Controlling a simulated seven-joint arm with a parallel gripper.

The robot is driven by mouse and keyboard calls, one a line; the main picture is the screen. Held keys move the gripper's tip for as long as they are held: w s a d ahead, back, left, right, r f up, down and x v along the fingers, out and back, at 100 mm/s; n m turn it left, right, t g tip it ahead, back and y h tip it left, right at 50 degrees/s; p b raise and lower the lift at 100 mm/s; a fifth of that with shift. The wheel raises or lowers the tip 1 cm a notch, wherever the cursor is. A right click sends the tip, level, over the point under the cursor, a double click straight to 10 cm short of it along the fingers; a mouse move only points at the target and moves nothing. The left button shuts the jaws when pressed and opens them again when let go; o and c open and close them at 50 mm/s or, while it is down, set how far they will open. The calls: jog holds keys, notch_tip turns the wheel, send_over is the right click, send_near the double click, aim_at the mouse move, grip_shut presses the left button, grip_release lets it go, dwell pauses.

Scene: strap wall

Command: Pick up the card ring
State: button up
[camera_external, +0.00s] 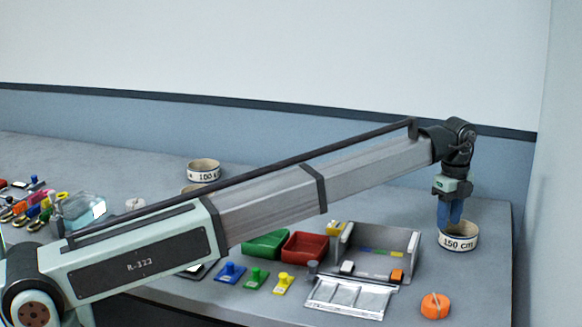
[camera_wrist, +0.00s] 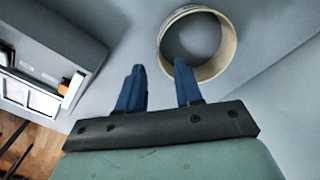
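A pale card ring (camera_external: 459,243) with a dark rim and the mark "150 cm" stands on the right of the grey table. In the wrist view the ring (camera_wrist: 231,62) is at the top, seen from above, with its hollow middle showing. My gripper (camera_external: 448,226) points down at the ring's left part. The right fingertip overlaps the ring's lower left wall; the left fingertip is outside the ring. I cannot tell whether they touch. Another ring (camera_external: 203,170), marked "100", stands at the back left.
A grey tray (camera_external: 350,240) holding small blocks is left of my gripper, with red (camera_external: 305,247) and green (camera_external: 266,244) bins beside it. An orange round object (camera_external: 435,305) lies at the front right. Coloured knobs (camera_external: 256,278) stand in front. A wall closes the right side.

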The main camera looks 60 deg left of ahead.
aim_at(447, 235)
jog(key=shift+d+f, duration=0.15)
jog(key=shift+f, duration=2.6)
jog(key=shift+c, duration=0.3)
grip_shut()
